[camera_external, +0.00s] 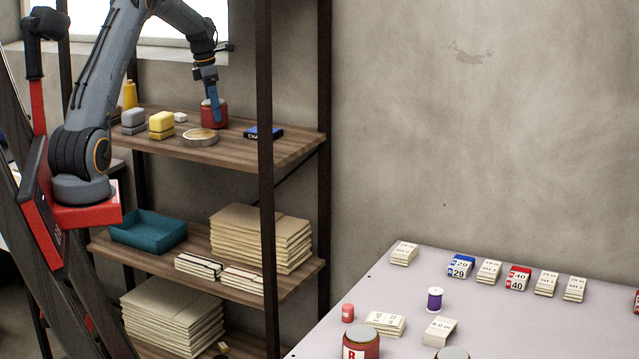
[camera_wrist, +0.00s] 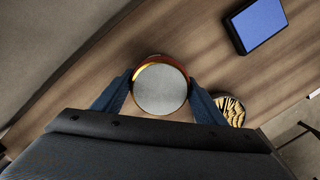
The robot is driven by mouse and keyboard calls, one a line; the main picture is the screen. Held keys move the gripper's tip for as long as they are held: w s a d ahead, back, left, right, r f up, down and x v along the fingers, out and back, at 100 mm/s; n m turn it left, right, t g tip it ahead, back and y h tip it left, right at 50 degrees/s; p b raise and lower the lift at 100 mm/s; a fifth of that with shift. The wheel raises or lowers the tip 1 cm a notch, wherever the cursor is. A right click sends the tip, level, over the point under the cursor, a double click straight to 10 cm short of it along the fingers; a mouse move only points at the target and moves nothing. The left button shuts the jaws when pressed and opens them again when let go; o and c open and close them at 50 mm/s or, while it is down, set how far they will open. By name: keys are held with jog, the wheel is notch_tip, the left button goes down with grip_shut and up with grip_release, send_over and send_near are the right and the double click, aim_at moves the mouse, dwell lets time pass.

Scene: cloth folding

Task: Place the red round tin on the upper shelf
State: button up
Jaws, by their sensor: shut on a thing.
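The red round tin (camera_external: 220,115) is at the upper shelf (camera_external: 285,147), near its back. I cannot tell for sure whether its base touches the wood. My gripper (camera_external: 213,108) points down and is shut on the tin. In the wrist view the tin's pale grey round lid (camera_wrist: 160,90) sits between the two blue fingers of my gripper (camera_wrist: 160,97), one on each side. The upper shelf's wood (camera_wrist: 100,85) shows around it.
On the upper shelf, a blue box (camera_external: 263,133) lies right of the tin and a round striped-top tin (camera_external: 200,139) lies in front. Yellow blocks (camera_external: 161,125), grey blocks (camera_external: 133,121) and a yellow bottle (camera_external: 130,94) stand left. A dark post (camera_external: 265,190) rises at the shelf's front.

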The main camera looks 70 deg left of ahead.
jog(key=shift+f, duration=0.1)
jog(key=o, duration=1.5)
jog(key=shift+s+r+b, duration=0.15)
jog(key=shift+r+b, duration=0.35)
jog(key=shift+r, duration=0.55)
jog(key=shift+s+r+b, duration=0.15)
jog(key=shift+r+b, duration=0.3)
jog(key=shift+r, duration=0.6)
